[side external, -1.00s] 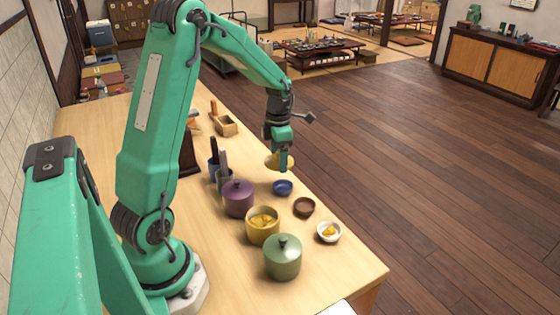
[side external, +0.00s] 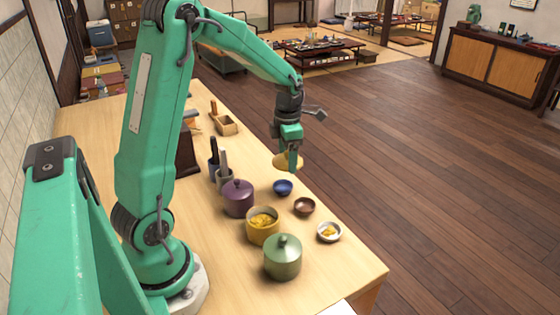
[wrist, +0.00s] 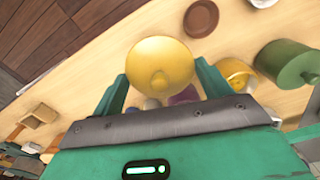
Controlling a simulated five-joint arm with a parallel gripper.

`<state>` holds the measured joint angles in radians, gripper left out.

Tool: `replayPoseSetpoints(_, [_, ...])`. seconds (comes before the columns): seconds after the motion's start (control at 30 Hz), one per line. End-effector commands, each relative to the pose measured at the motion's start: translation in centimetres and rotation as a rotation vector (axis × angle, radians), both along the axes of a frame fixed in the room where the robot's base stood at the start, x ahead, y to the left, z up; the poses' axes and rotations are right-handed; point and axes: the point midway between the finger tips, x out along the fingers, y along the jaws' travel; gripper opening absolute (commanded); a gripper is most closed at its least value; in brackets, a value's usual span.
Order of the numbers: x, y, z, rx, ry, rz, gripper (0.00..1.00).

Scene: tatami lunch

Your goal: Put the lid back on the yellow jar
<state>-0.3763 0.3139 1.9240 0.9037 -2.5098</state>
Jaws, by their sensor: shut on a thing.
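The yellow jar (side external: 262,228) stands uncovered on the wooden table, with yellow contents showing in its mouth. It also shows in the wrist view (wrist: 236,74), partly behind the lid and my gripper. The yellow lid (side external: 285,163) is held above the table, behind the blue bowl and away from the jar. In the wrist view the round lid (wrist: 165,62) is between the fingers, its knob toward the camera. My gripper (side external: 291,160) is shut on the lid; its two fingers also show in the wrist view (wrist: 160,78).
A purple lidded jar (side external: 238,199) and a green lidded jar (side external: 282,258) flank the yellow jar. A blue bowl (side external: 283,187), a brown bowl (side external: 304,206) and a white bowl (side external: 329,231) with yellow food stand near the table's right edge. Cups with dark utensils stand behind.

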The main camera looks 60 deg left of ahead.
Motion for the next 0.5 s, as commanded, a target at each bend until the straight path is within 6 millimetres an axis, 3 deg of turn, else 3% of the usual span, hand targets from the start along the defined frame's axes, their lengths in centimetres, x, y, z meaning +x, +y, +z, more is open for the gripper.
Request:
replayPoseSetpoints(0.27, [-0.6,-0.7,0.4,0.001,-0.001,-0.031,0.54])
replayPoseSetpoints(0.5, [-2.8,-3.1,1.5,0.001,-0.002,-0.141,0.54])
